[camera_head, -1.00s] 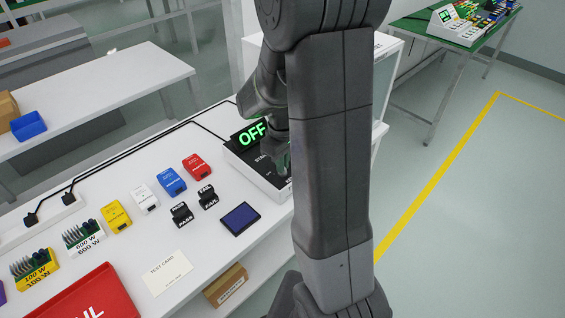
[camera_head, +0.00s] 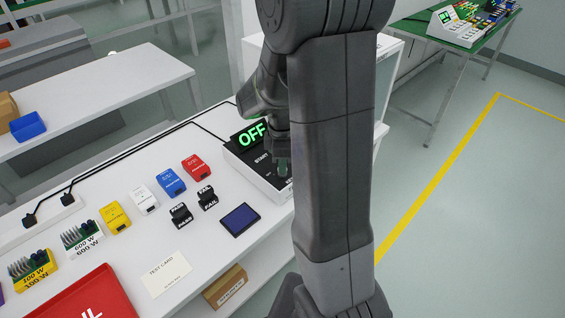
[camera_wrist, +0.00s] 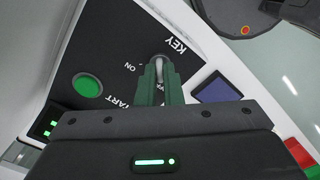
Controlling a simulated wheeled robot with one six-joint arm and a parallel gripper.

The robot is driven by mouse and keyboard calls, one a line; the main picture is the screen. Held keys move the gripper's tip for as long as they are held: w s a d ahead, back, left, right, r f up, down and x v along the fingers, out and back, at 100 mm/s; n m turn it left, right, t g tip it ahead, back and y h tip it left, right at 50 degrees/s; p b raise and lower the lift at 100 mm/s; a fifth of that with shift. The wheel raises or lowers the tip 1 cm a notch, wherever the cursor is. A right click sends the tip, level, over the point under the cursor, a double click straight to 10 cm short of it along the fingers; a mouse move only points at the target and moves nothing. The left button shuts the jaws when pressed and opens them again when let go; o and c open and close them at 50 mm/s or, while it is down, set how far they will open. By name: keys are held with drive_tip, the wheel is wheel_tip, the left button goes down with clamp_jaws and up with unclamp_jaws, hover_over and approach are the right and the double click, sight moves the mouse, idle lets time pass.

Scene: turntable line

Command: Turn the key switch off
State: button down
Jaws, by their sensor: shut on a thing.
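The key switch (camera_wrist: 158,62) is a small metallic key on the black panel face, beside the printed words KEY and ON. My gripper (camera_wrist: 160,74) has its green-tinted fingers shut on the key, which is mostly hidden between them. In the head view my gripper (camera_head: 283,168) points down at the control box (camera_head: 240,160), partly covered by my arm. The box's display (camera_head: 251,134) reads OFF in green. A round green START button (camera_wrist: 88,86) lies left of the key in the wrist view.
Left of the box on the white table stand red (camera_head: 196,167), blue (camera_head: 171,182), white and yellow blocks, black PASS/FAIL blocks (camera_head: 181,215), and a dark blue pad (camera_head: 241,219). A red tray (camera_head: 90,295) and a test card (camera_head: 166,273) lie nearer the front.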

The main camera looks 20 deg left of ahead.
drive_tip(key=shift+w+r, duration=0.1)
idle(0.4)
drive_tip(key=c, duration=1.6)
unclamp_jaws()
drive_tip(key=shift+o, duration=0.2)
wheel_tip(320, 180, up, 14)
drive_tip(key=shift+f, duration=0.25)
wheel_tip(320, 180, down, 14)
drive_tip(key=shift+r, duration=0.15)
